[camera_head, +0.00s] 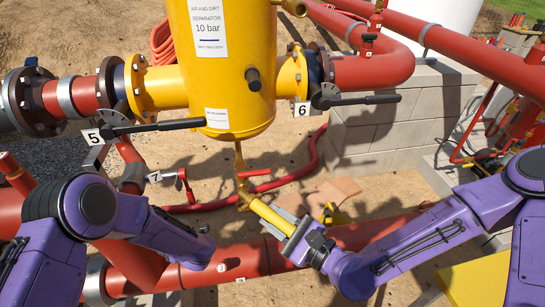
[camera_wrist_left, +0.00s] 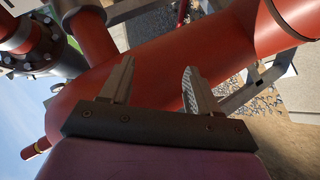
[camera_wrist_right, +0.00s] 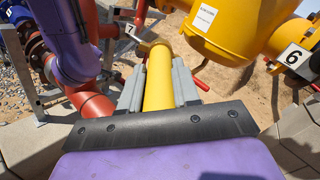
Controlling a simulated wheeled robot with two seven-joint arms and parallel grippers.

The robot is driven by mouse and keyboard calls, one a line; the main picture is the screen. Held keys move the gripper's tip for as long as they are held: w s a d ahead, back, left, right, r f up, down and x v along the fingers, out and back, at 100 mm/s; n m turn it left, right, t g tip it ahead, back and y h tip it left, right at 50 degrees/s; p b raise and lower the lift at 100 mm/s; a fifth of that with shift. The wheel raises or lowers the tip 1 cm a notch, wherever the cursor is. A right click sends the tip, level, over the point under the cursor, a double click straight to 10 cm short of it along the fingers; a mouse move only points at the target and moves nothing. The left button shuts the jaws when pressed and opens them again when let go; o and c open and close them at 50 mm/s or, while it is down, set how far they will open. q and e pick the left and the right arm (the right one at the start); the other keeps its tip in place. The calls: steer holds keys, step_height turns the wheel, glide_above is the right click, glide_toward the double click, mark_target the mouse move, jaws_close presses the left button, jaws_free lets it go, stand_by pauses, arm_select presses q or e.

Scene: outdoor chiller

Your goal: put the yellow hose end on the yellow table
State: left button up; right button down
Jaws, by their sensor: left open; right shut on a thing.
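The yellow hose end (camera_head: 271,217) is a short yellow cylinder below the yellow separator. My right gripper (camera_head: 297,232) is shut on it; the right wrist view shows the hose end (camera_wrist_right: 159,82) between both fingers. Its far end meets the brass valve with a red handle (camera_head: 250,174); I cannot tell whether they are joined. My left gripper (camera_wrist_left: 158,78) is open and empty over a red pipe in the left wrist view. Its fingers are hard to make out in the head view. A pale yellow surface (camera_head: 478,282) at the lower right may be the yellow table, partly hidden by my right arm.
The yellow separator tank (camera_head: 230,65) hangs above, with black valve levers on both sides. A thick red pipe (camera_head: 240,262) runs across the front under my arms. A red hose (camera_head: 285,182) lies on the sandy ground. A grey block wall (camera_head: 385,125) stands behind at the right.

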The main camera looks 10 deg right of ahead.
arm_select(q)
steer(key=w+d+r+n+g+y, duration=0.1)
steer(key=w+d+r+n, duration=0.1)
steer(key=w+r+n, duration=0.35)
arm_select(e)
steer(key=shift+w, duration=0.1)
steer(key=shift+d, duration=0.1)
arm_select(q)
step_height(320, 180, up, 26)
steer(key=r+n+g+h, duration=0.1)
steer(key=n+g+h, duration=0.75)
steer(key=n, duration=0.65)
glide_above(252, 201)
steer(key=w+d, duration=0.2)
steer(key=d, duration=0.3)
steer(key=shift+h, duration=0.25)
steer(key=x, duration=1.2)
steer(key=shift+s+a+f, duration=0.1)
steer(key=shift+s, duration=0.05)
jaws_close()
arm_select(e)
steer(key=shift+s, duration=0.2)
steer(key=c, duration=0.9)
jaws_free()
steer(key=shift+a+r, duration=0.1)
steer(key=shift+a, duration=0.1)
steer(key=shift+o, duration=0.8)
